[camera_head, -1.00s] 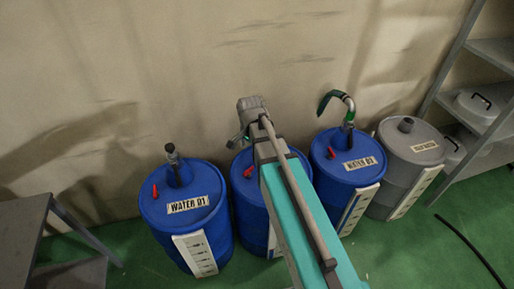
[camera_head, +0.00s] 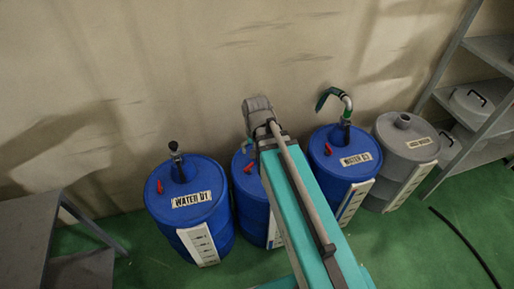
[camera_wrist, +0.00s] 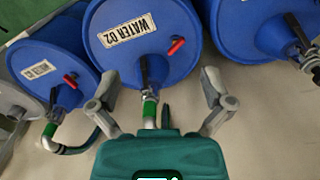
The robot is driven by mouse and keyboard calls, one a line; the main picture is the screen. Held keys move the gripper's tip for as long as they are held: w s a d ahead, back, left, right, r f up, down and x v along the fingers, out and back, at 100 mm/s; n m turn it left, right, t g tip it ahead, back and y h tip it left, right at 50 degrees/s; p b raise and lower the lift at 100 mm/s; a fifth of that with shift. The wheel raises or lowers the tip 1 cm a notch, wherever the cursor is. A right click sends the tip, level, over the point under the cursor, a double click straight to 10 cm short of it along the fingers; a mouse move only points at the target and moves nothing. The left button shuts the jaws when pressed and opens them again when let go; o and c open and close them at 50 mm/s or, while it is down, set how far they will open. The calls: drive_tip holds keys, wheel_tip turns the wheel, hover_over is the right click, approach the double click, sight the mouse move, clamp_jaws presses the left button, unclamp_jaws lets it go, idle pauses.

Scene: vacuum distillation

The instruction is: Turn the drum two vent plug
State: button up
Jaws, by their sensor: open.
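The blue drum labelled WATER 02 (camera_wrist: 95,30) fills the upper middle of the wrist view. Its red vent plug (camera_wrist: 176,46) stands on the lid beside the label. In the head view the same drum (camera_head: 246,206) is partly covered by my arm, and the red plug (camera_head: 248,168) shows at the arm's left. My gripper (camera_wrist: 161,77) is open and empty, with its fingers spread towards the drum. The plug lies beyond the fingertips, between their lines, and is not touched. A pump pipe with a green band (camera_wrist: 149,105) rises from the lid between the fingers.
Drum WATER 01 (camera_head: 183,222) stands left, drum WATER 03 (camera_head: 333,180) and a grey drum (camera_head: 398,155) right. A curved hose (camera_head: 333,94) rises from WATER 03. A grey table (camera_head: 25,225) and a shelf (camera_head: 470,110) flank the row. The wall is close behind.

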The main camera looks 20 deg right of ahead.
drive_tip(key=shift+s+r+n+p, duration=0.4)
drive_tip(key=shift+s+r+n, duration=0.2)
drive_tip(key=shift+s+n, duration=0.1)
drive_tip(key=shift+s+a+r+n+p, duration=0.1)
drive_tip(key=shift+s+r+n+p, duration=0.7)
drive_tip(key=shift+n, duration=0.2)
